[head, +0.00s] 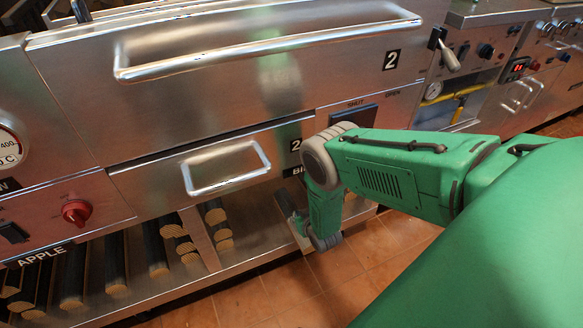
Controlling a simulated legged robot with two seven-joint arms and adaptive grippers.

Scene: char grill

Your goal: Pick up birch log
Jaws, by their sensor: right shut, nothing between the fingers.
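Several dark-barked logs with pale cut ends lie on the low shelf under the grill. One small stack of logs (222,233) is just right of a metal divider, in the bay nearest a label starting "BI", the rest of which my arm covers. I take these to be the birch logs. My left gripper is not in view.
More logs (155,250) lie left of the divider (203,240), under the "APPLE" label (42,257). A drawer handle (226,187) and a long lid handle (270,50) stick out above. A red knob (76,212) is at left. The tiled floor (330,280) in front is clear.

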